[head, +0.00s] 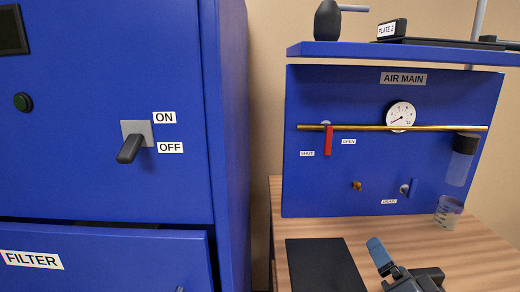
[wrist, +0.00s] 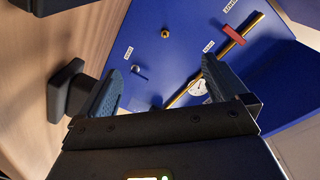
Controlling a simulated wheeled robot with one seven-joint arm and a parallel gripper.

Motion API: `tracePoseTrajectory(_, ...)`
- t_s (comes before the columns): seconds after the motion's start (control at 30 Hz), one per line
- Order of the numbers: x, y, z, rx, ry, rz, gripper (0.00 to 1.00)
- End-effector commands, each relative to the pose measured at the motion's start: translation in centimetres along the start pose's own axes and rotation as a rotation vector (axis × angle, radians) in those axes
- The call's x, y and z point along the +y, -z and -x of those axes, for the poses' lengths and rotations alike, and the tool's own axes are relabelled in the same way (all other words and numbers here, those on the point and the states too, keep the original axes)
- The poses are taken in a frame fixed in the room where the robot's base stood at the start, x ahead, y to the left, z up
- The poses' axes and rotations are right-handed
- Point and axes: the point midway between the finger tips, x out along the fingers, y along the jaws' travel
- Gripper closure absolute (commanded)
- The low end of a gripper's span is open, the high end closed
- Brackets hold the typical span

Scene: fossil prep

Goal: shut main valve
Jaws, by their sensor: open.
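The main valve is a red lever (head: 328,140) on the brass pipe (head: 360,127) of the blue AIR MAIN panel (head: 300,185). The lever hangs down, square to the pipe, between a SHUT label (head: 307,153) at its left and an OPEN label (head: 348,141) at its right. It also shows in the wrist view (wrist: 234,39) at the upper right. My gripper (head: 402,262) is low in front of the panel, below and right of the lever and apart from it. In the wrist view its fingers (wrist: 162,68) are spread, with nothing between them.
A round gauge (head: 400,115) sits on the pipe. A brass knob (head: 356,186) and a DRAIN fitting (head: 404,188) are lower on the panel. A clear cup (head: 448,211) stands at right. A dark mat (head: 322,266) lies on the wooden table. A blue cabinet (head: 90,190) stands left.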

Motion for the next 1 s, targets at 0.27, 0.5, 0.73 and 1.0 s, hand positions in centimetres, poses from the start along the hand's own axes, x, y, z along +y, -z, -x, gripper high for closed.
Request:
tracePoseTrajectory(0.27, 4.8, -2.5, 10.0, -0.052, -0.015, 0.264, 0.00)
tracePoseTrajectory(0.5, 6.6, -4.1, 19.5, -0.108, -0.019, 0.461, 0.00)
tracePoseTrajectory(0.73, 6.3, -5.0, 28.6, -0.164, -0.024, 0.618, 0.00)
tracePoseTrajectory(1.0, 3.5, -4.8, 37.8, -0.217, -0.039, 0.754, 0.00)
